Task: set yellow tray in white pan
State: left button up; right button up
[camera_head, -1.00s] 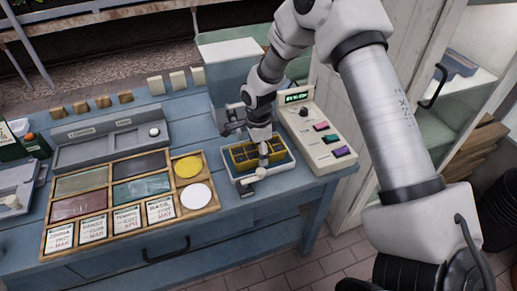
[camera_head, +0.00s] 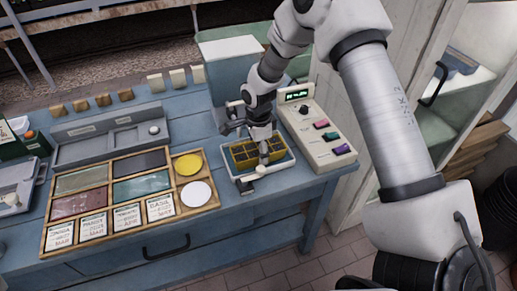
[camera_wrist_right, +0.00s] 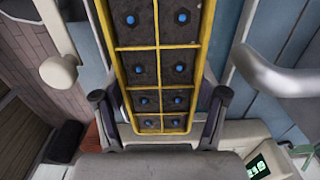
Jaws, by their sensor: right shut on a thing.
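The yellow tray (camera_head: 243,153) is a divided frame with dark cells. In the right wrist view the tray (camera_wrist_right: 158,46) shows blue dots in its cells. The white pan (camera_head: 286,170) has a white rim and bluish inside, on the right end of the blue bench. The tray appears within the pan's rim; I cannot tell whether it touches the pan's floor. My right gripper (camera_wrist_right: 160,112) is shut on the tray, with a finger at each side of its near end. In the head view the right gripper (camera_head: 261,143) partly hides the tray. My left gripper is out of view.
A console (camera_head: 318,130) with a display and coloured buttons stands right of the pan. A wooden sample board (camera_head: 147,183) lies to the left, with yellow and white discs. A grey-blue box (camera_head: 228,72) stands behind. The bench's front edge is close to the pan.

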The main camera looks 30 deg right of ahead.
jog(key=shift+f, duration=0.5)
dwell(0.3)
jog(key=o, duration=1.4)
notch_tip(320, 180, up, 8)
jog(key=p, duration=0.7)
jog(key=shift+r, duration=0.1)
